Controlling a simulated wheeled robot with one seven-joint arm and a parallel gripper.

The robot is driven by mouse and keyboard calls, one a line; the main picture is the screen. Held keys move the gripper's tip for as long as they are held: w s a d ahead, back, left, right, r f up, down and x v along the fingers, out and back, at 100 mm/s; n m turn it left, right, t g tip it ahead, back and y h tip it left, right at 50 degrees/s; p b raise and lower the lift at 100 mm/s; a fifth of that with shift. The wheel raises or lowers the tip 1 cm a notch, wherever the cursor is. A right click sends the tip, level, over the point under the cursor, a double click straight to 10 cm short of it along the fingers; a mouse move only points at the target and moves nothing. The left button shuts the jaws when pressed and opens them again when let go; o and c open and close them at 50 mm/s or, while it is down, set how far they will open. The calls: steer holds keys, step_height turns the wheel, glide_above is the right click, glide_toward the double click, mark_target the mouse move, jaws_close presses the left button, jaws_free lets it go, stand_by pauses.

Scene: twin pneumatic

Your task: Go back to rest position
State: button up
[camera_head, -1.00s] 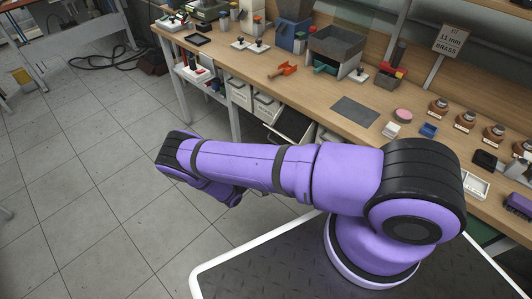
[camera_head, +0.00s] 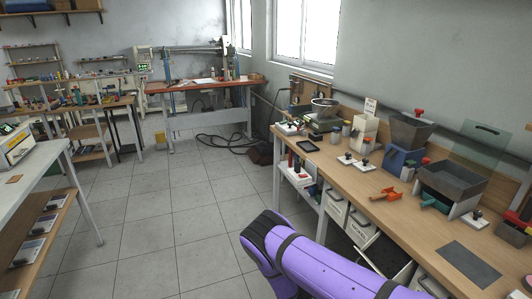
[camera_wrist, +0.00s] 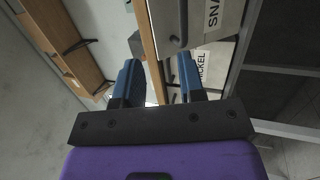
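My gripper (camera_wrist: 160,80) shows in the wrist view, with two blue fingers standing apart. No object is visible between them; a wooden edge and a bright gap show behind. My purple arm (camera_head: 325,268) shows at the bottom of the head view, and its gripper end is hidden there. The wooden workbench (camera_head: 345,170) runs along the right side, and my arm appears in front of it over the floor.
Labelled bins (camera_wrist: 225,20) show behind the fingers. On the bench are an orange tool (camera_head: 386,194), a grey hopper (camera_head: 455,180) and a dark mat (camera_head: 468,262). A white table (camera_head: 40,178) stands at left. The tiled floor (camera_head: 180,215) between is clear.

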step_height(320, 180, up, 21)
steer(key=w+m+g+y, duration=0.2)
steer(key=m+g+y, duration=0.2)
steer(key=g+y, duration=0.3)
steer(key=s+d+r+m+g+y, duration=0.1)
steer(key=s+d+r+y, duration=0.15)
steer(key=r, duration=0.65)
steer(key=s+d+r+g+y, duration=0.1)
steer(key=s+r+y, duration=0.2)
steer(key=r, duration=0.6)
steer(key=s+d+r+n+t+y, duration=0.15)
steer(key=s+r+t+y, duration=0.35)
steer(key=s+r, duration=0.85)
steer(key=s+a+r+n+t+y, duration=0.1)
steer(key=s+r+t+y, duration=0.2)
steer(key=s, duration=1)
step_height(320, 180, up, 4)
steer(key=shift+t+y, duration=0.35)
steer(key=shift+t, duration=0.65)
